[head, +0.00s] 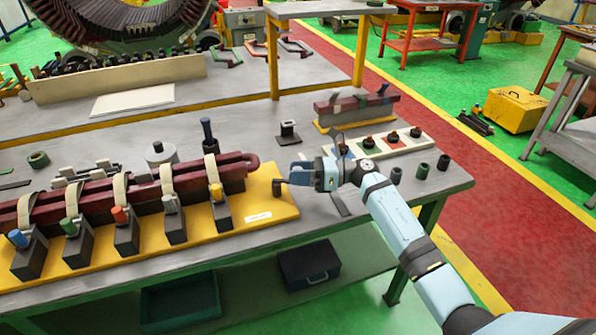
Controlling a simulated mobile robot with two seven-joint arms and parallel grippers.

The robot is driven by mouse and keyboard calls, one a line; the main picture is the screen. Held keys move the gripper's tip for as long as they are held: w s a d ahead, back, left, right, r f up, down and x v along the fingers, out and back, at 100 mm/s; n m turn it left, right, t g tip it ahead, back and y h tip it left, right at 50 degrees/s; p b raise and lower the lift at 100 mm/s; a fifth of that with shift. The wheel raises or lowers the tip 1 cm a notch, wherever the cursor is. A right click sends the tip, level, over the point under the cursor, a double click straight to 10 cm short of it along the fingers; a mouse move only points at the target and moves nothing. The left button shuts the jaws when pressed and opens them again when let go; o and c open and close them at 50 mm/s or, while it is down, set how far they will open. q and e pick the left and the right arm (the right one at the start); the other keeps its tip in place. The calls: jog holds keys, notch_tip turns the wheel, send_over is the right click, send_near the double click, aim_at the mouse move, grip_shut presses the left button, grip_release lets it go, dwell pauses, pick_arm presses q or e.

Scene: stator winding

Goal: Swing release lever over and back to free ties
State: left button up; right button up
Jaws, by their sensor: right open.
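A dark red coil bar (232,170) lies on a yellow base plate (262,215) at the left of the bench, with pale ties (167,182) looped over it. A row of clamps with coloured knobs, blue, green, red and yellow among them, stands along its front. An upright black lever (207,133) rises behind the coil bar; I cannot tell for certain that it is the release lever. My right gripper (281,187) is at the right end of the base plate, apart from that lever. Its small dark fingers look empty. My left gripper is out of view.
A pale strip with coloured pegs (413,145) and a second red block (372,106) stand behind my right arm. Small dark cylinders (422,171) sit near the bench's right end. A grey weight (161,153) stands behind the coil bar.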

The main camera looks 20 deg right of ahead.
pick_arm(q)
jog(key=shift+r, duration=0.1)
pick_arm(e)
jog(key=shift+a, duration=0.1)
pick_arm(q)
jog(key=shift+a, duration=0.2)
pick_arm(e)
jog(key=c, duration=0.9)
